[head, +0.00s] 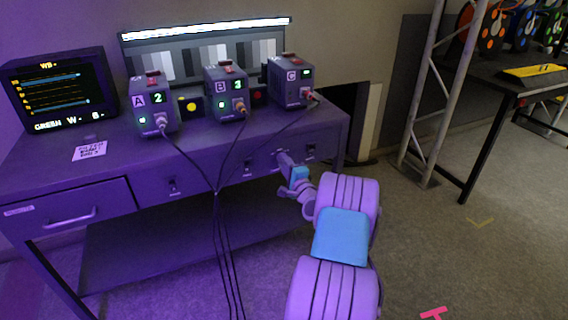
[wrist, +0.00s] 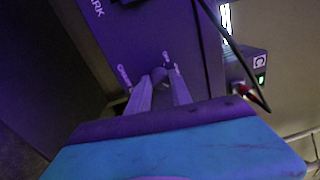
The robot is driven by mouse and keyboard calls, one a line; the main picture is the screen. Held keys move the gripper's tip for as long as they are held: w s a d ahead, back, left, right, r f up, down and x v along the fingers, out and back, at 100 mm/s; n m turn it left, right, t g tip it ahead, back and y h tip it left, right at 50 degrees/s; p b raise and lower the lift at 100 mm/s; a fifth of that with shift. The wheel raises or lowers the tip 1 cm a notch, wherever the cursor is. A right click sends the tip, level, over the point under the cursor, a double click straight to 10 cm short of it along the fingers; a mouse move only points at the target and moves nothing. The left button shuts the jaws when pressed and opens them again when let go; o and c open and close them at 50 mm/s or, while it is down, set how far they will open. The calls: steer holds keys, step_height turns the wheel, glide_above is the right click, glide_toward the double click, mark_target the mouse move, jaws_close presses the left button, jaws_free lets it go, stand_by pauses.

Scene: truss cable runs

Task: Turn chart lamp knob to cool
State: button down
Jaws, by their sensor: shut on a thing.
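My gripper (head: 284,158) reaches the front panel of the purple-lit desk, right of its middle. In the wrist view my gripper (wrist: 160,82) has both fingers closed in on a small round knob (wrist: 159,73) on the panel. The fingers cover much of the knob, and its pointer and any cool marking cannot be read. In the head view the knob is hidden behind the fingertips. The chart lamp (head: 205,30) is a lit bar above the grey-step chart (head: 205,62) at the back of the desk; its light looks white.
Camera boxes A (head: 152,105), B (head: 226,92) and C (head: 291,80) stand on the desk (head: 60,165). Their black cables (head: 216,215) hang over the front edge, left of my arm. A monitor (head: 58,90) stands at left.

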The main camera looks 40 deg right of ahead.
steer(key=c, duration=1.2)
jaws_free()
steer(key=shift+o, duration=0.2)
steer(key=v, duration=0.7)
steer(key=shift+s+p, duration=0.35)
steer(key=shift+s, duration=0.05)
steer(key=shift+a, duration=0.1)
